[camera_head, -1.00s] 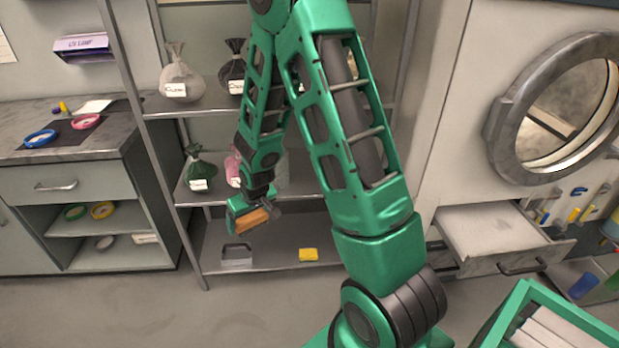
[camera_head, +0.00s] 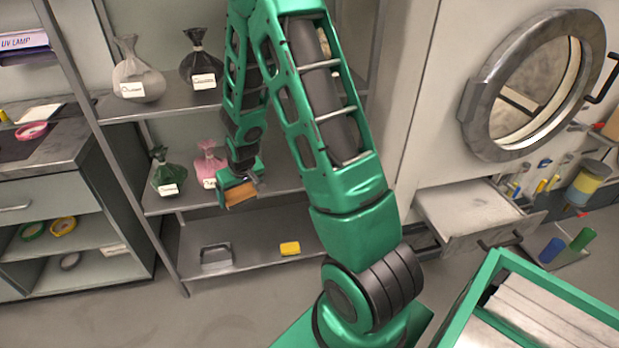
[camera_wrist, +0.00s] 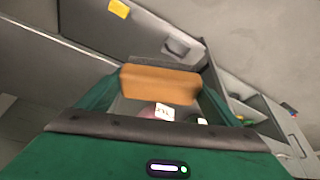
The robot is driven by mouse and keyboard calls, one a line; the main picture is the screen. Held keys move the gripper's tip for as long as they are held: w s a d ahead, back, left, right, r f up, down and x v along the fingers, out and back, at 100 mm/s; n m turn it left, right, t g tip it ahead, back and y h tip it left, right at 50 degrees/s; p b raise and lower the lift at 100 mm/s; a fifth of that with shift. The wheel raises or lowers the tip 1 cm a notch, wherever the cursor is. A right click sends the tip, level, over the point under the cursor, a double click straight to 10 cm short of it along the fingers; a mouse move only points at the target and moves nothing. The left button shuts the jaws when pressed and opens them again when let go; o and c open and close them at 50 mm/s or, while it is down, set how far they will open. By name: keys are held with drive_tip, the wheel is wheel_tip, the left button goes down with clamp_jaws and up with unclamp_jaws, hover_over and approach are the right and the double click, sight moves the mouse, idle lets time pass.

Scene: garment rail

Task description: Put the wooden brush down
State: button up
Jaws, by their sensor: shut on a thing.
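The wooden brush (camera_head: 239,192) is an orange-brown block held in my gripper (camera_head: 238,183), which is shut on it. In the wrist view the brush (camera_wrist: 160,84) lies across between the two green fingers of my gripper (camera_wrist: 158,90). The brush is in the air in front of the metal shelf rack, near the height of its middle shelf (camera_head: 230,200). I cannot tell how far it is from the shelf edge. Its bristles are not clearly visible.
The bottom shelf (camera_head: 258,245) carries a grey tray (camera_head: 215,256) and a yellow block (camera_head: 290,248), with bare room around them. Tied bags, green (camera_head: 167,172) and pink (camera_head: 208,160), stand on the middle shelf. An open drawer (camera_head: 470,210) juts out at right.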

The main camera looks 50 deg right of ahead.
drive_tip(key=s+d+r+m+h, duration=0.15)
drive_tip(key=d+m, duration=0.25)
drive_tip(key=d, duration=1.8)
drive_tip(key=shift+g, duration=0.3)
drive_tip(key=d+f, duration=0.2)
drive_tip(key=d, duration=0.1)
drive_tip(key=w+d+f, duration=0.1)
drive_tip(key=d+f, duration=0.1)
drive_tip(key=d, duration=0.2)
drive_tip(key=w+d+f, duration=0.1)
drive_tip(key=d+f, duration=0.1)
drive_tip(key=d, duration=0.1)
drive_tip(key=shift+w+d, duration=0.1)
drive_tip(key=shift+d, duration=0.15)
drive_tip(key=shift+d+f, duration=0.25)
drive_tip(key=shift+f, duration=1.9)
drive_tip(key=shift+f, duration=0.2)
drive_tip(key=o, duration=1.1)
drive_tip(key=shift+a+f, duration=0.15)
